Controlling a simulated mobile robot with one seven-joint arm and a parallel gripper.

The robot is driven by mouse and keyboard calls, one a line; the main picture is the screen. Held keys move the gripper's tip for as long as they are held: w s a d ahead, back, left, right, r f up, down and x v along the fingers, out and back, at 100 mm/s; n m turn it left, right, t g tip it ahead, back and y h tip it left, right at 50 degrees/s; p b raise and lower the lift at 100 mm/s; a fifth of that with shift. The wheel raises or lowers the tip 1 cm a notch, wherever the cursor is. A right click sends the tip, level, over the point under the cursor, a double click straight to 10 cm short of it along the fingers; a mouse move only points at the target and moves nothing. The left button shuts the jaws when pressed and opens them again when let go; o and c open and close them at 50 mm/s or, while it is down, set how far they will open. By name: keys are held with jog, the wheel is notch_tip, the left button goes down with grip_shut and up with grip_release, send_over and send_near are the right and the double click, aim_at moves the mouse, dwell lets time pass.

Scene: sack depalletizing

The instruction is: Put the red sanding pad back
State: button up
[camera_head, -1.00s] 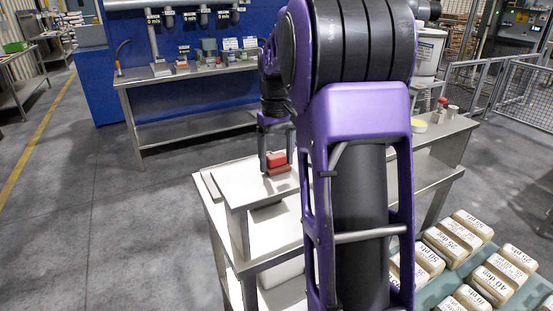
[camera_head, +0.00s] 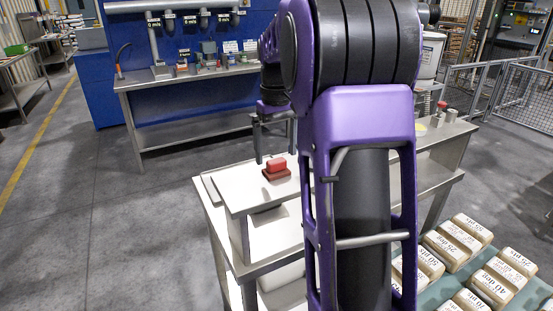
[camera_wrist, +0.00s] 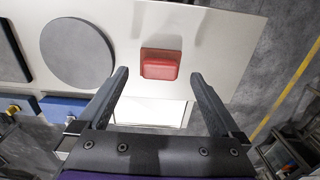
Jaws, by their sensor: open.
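The red sanding pad (camera_head: 277,169) sits on the light top of the small table (camera_head: 236,198), near its left part. It has a brighter red upper block on a darker red base. In the wrist view the pad (camera_wrist: 160,64) lies beyond and between the two fingertips, with clear space around it. My gripper (camera_head: 272,150) is open and empty, above the pad and apart from it. In the wrist view both fingers of my gripper (camera_wrist: 158,75) are spread wide.
A grey round disc (camera_wrist: 78,52) lies beside the pad in the wrist view. A workbench (camera_head: 190,78) with several small items stands against the blue wall behind. Labelled sacks (camera_head: 452,245) lie at the lower right. A mesh fence (camera_head: 520,95) stands at the right.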

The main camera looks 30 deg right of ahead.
aim_at(277, 160)
notch_tip(277, 160, up, 8)
jog(key=p, duration=0.1)
jog(key=shift+r, duration=0.25)
